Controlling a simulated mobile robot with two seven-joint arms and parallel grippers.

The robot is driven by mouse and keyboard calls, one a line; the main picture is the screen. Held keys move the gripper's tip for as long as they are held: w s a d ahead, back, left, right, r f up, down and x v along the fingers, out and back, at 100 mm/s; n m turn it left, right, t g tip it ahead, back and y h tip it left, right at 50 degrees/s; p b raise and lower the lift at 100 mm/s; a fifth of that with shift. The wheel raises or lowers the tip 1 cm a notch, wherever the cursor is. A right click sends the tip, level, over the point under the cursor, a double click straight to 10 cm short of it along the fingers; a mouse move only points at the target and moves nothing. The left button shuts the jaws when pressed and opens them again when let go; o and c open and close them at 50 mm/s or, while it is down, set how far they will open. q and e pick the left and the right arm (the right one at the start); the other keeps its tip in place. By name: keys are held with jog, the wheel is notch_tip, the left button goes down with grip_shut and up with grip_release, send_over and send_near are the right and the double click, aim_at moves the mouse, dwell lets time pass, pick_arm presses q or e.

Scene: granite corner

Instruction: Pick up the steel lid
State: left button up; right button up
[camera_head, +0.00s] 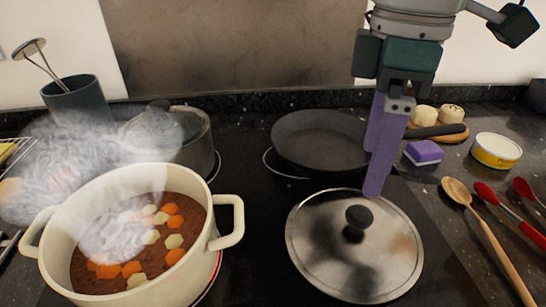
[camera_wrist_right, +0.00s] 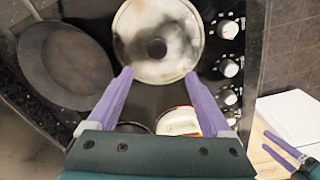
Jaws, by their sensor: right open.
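The steel lid (camera_head: 312,245) is a round, shiny disc with a black knob (camera_head: 359,218), lying on the dark cooktop at front centre. In the right wrist view the lid (camera_wrist_right: 185,45) lies beyond my fingertips, its knob (camera_wrist_right: 156,48) near the middle between them. My right gripper (camera_head: 375,192) is open and empty, above the lid's back edge in the head view; its spread purple fingers (camera_wrist_right: 159,73) show in the wrist view. My left gripper (camera_wrist_right: 264,141) shows at the lower right of the wrist view, fingers apart and empty. It is outside the head view.
A steaming cream pot (camera_head: 225,212) of vegetables stands left of the lid. A dark frying pan (camera_head: 310,140) sits behind it, and a grey pot (camera_head: 195,150) at back left. A wooden spoon (camera_head: 490,235), yellow tin (camera_head: 496,152) and purple-and-white sponge (camera_head: 423,153) lie right.

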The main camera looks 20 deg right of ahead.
aim_at(361, 214)
jog(key=f, duration=0.3)
jog(key=shift+d+f, duration=0.25)
jog(key=shift+f, duration=0.05)
jog(key=f, duration=0.6)
jog(key=shift+d+f, duration=0.1)
jog(key=shift+d, duration=0.1)
grip_shut()
dwell(0.9)
